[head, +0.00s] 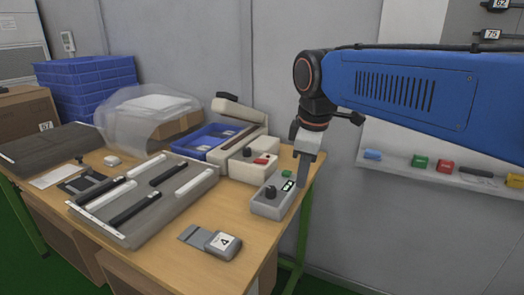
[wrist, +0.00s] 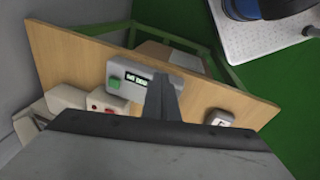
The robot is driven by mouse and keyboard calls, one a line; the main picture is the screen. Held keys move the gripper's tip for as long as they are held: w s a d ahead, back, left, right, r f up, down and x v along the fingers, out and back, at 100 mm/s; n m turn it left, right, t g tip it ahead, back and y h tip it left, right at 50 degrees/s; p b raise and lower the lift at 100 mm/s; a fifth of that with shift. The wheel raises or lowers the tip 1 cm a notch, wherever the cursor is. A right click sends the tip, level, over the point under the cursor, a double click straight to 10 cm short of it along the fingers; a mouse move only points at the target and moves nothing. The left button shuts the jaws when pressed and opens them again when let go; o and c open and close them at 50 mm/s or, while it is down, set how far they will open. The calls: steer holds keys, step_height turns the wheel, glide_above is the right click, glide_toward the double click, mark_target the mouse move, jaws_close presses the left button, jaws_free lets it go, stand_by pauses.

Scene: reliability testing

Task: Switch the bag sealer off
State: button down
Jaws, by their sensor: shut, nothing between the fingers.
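The bag sealer (head: 252,170) is a cream device with a long raised arm (head: 237,108), standing on the wooden table. A red switch (head: 265,158) sits on its front housing; whether it is on or off is too small to tell. In the wrist view the sealer's cream body (wrist: 68,97) and red switch (wrist: 95,109) show at the lower left, partly cut off by my gripper's body. My gripper (head: 302,184) is shut and empty, pointing down at the right side of a grey control box. In the wrist view the gripper's fingers (wrist: 160,82) overlap that box.
The grey control box (head: 268,206) has a black knob, a small display and a green button (wrist: 114,83). A grey slotted rack (head: 140,215) and a label device (head: 205,240) lie in front. The table's right edge is close.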

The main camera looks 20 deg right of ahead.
steer(key=w+a+r+n+g, duration=0.2)
steer(key=w+r+n, duration=0.6)
steer(key=w, duration=0.1)
steer(key=n+g+h, duration=0.1)
steer(key=n+g, duration=0.1)
steer(key=n, duration=0.6)
glide_toward(264, 161)
steer(key=f, duration=0.6)
steer(key=shift+s+d+f, duration=0.2)
steer(key=shift+s+d, duration=0.15)
steer(key=shift+d, duration=0.05)
